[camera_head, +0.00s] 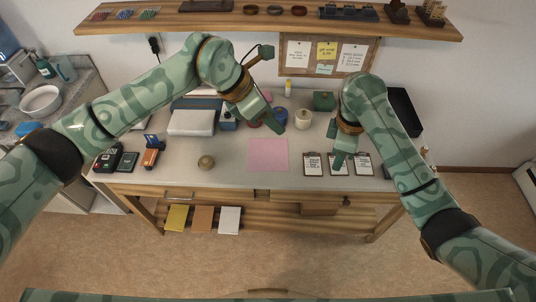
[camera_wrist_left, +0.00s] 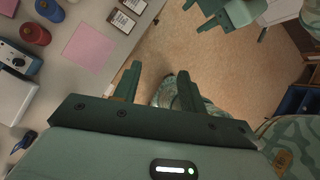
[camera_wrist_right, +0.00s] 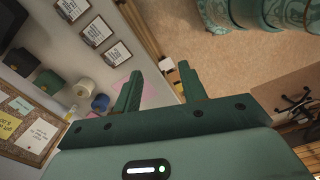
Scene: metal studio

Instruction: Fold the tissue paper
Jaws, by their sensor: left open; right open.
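A pink sheet of tissue paper (camera_head: 268,155) lies flat on the middle of the white-topped table, near its front edge. It also shows in the left wrist view (camera_wrist_left: 89,47) and partly in the right wrist view (camera_wrist_right: 123,84). My left gripper (camera_head: 274,124) is open and empty above the table, just beyond the paper's far edge in the head view. Its fingers (camera_wrist_left: 155,80) spread apart in its wrist view. My right gripper (camera_head: 338,158) is open and empty, to the right of the paper, over the clipboards. Its fingers (camera_wrist_right: 158,88) are apart in its wrist view.
Several small clipboards (camera_head: 313,164) lie right of the paper. A round tan ball-like object (camera_head: 206,162) sits to its left. Behind are a white spool (camera_head: 303,118), a blue spool (camera_head: 277,128) and a green box (camera_head: 324,101). A white device (camera_head: 191,122) stands back left.

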